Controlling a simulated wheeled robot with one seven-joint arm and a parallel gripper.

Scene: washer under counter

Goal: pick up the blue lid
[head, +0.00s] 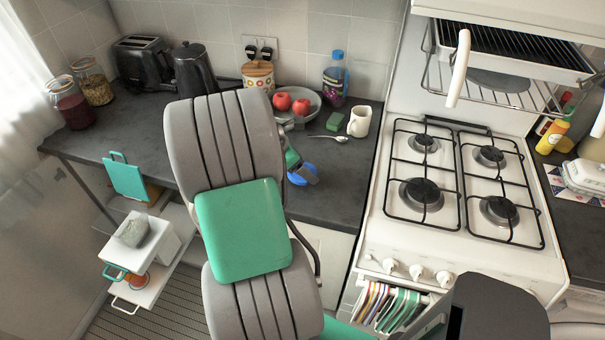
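A blue lid (298,180) lies on the dark counter, right of my arm and in front of the fruit bowl. Part of my gripper (306,172) shows right at the lid and overlaps it. My large grey and green arm hides most of the gripper, so I cannot see both fingers. I cannot tell whether the gripper touches the lid or is open or shut.
A gas stove (455,255) stands right. Counter right of the lid is clear.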

